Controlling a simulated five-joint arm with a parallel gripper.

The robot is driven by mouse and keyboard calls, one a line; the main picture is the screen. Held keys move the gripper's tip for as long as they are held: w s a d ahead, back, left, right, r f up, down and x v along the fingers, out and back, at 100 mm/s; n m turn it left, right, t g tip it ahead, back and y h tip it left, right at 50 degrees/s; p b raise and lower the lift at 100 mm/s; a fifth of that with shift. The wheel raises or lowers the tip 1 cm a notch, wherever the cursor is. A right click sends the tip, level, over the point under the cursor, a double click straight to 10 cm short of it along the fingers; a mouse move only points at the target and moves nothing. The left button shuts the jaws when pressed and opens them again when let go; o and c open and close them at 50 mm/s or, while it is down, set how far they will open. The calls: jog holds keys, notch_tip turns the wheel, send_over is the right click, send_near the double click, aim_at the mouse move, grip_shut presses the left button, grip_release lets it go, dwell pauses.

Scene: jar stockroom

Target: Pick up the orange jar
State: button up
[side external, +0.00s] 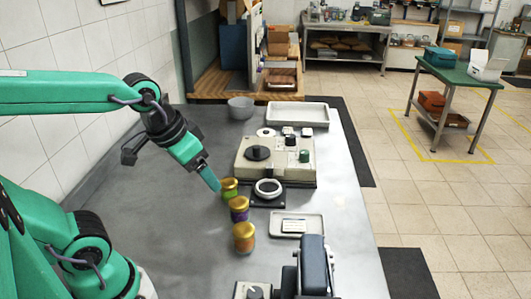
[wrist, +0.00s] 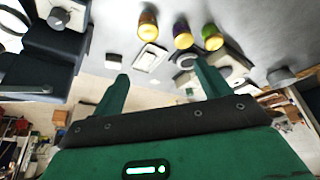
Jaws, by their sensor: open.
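The orange jar (side external: 244,240) stands upright on the grey bench, nearest the side camera in a row of three jars with gold lids. It also shows at the top of the wrist view (wrist: 148,22), left of the others. A purple jar (side external: 239,212) stands in the middle, and a green jar (side external: 229,191) is at the far end. My gripper (side external: 212,183) is tilted down, close to the green jar in the side view; whether they touch is unclear. In the wrist view my gripper (wrist: 160,80) is open, with nothing between its fingers.
A beige device (side external: 275,160) and a ring-shaped part (side external: 268,188) lie right of the jars. A small tray (side external: 296,224) and a dark blue device (side external: 314,265) are at the front right. The bench left of the jars is clear.

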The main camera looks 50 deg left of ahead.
jog(key=w+d+f+g, duration=0.1)
jog(key=w+f+g, duration=0.1)
jog(key=w+f, duration=0.25)
jog(key=g, duration=0.2)
send_over(243, 229)
jog(key=f, duration=0.7)
jog(key=shift+a+f, duration=0.1)
jog(key=shift+a, duration=0.1)
jog(key=shift+w+d+f+n+g, duration=0.15)
jog(key=shift+f+n+g, duration=0.2)
jog(key=shift+f, duration=0.3)
jog(key=shift+f, duration=3.9)
jog(key=shift+c, duration=0.5)
jog(key=c, duration=1.1)
